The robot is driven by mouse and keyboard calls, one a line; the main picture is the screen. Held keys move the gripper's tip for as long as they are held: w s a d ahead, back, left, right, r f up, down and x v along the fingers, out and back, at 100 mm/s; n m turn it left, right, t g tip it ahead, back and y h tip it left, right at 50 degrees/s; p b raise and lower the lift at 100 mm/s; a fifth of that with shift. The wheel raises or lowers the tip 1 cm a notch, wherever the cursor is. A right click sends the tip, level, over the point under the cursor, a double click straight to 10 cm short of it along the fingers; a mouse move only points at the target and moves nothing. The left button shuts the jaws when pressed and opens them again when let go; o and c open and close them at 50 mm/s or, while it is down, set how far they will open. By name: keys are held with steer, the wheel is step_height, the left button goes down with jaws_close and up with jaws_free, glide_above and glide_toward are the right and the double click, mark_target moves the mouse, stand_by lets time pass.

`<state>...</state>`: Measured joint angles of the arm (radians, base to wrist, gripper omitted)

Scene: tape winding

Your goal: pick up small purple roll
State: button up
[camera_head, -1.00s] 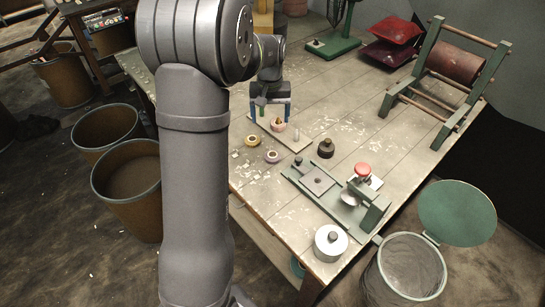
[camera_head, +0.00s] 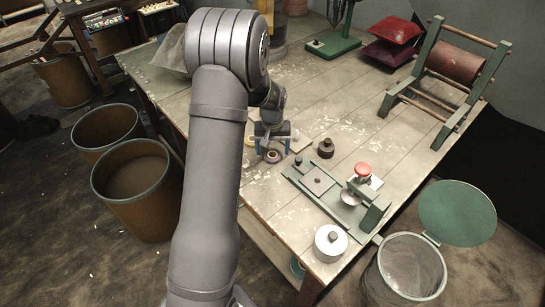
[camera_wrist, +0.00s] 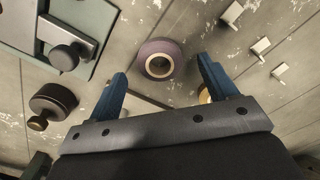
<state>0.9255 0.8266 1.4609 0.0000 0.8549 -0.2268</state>
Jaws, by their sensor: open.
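The small purple roll (camera_wrist: 174,46) lies flat on the table, a dark purple ring around a pale core with a dark hole. In the wrist view it shows beyond and between the two blue fingers of my gripper (camera_wrist: 164,88), which are open with nothing between them. In the head view the purple roll (camera_head: 272,156) shows just below my gripper (camera_head: 273,147), partly covered by it. A yellowish roll (camera_wrist: 205,95) is partly hidden behind the right finger in the wrist view; it also shows left of my gripper in the head view (camera_head: 249,141).
Small pale blocks (camera_wrist: 260,46) lie near the roll. A white lidded pot (camera_head: 330,243) stands at the table corner.

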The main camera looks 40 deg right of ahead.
step_height(320, 180, down, 2)
steer(key=shift+f, duration=0.15)
steer(key=c, duration=1.1)
steer(key=shift+o, duration=0.2)
